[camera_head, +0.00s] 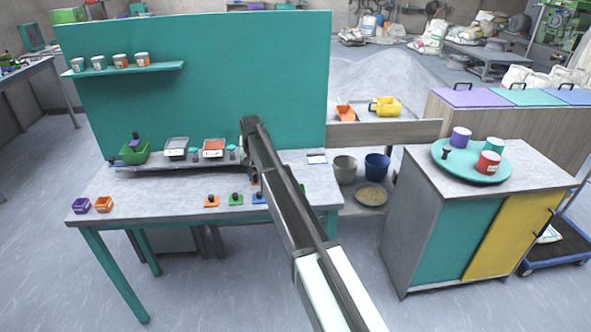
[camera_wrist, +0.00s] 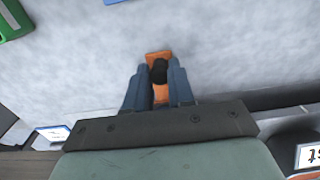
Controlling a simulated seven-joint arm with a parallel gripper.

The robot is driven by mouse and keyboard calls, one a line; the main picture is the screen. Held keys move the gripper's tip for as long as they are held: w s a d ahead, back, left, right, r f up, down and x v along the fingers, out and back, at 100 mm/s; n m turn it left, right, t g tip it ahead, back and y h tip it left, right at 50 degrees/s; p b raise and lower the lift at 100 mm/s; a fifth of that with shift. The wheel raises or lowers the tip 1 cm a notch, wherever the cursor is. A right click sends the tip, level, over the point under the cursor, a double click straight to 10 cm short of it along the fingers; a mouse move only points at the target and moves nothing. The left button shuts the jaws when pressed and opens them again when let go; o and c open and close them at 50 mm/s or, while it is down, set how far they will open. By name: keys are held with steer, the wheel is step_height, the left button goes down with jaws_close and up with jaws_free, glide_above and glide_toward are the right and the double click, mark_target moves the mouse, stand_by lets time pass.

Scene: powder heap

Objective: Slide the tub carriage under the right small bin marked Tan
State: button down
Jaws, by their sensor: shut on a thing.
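My gripper (camera_wrist: 158,85) has its two blue-grey fingers closed on an orange piece (camera_wrist: 159,55) with a dark knob, just above or at the grey table top; I cannot tell which. In the head view my arm hides most of the gripper. A green tub (camera_head: 134,156), with something purple and dark over it, sits at the left end of the rail ledge (camera_head: 165,165) behind the table. To its right are a small grey-white bin (camera_head: 176,147) and a small orange-red bin (camera_head: 214,148). Their markings are too small to read, so I cannot tell which says Tan.
Orange (camera_head: 211,201), green (camera_head: 236,199) and blue (camera_head: 259,197) knobbed plates lie on the table front. Purple (camera_head: 81,206) and orange (camera_head: 104,204) cups stand at the left. A teal panel (camera_head: 210,90) rises behind the ledge. The table's middle left is clear.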

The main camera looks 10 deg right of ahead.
steer(key=shift+a, duration=0.55)
steer(key=c, duration=1.1)
jaws_free()
steer(key=shift+r, duration=3.75)
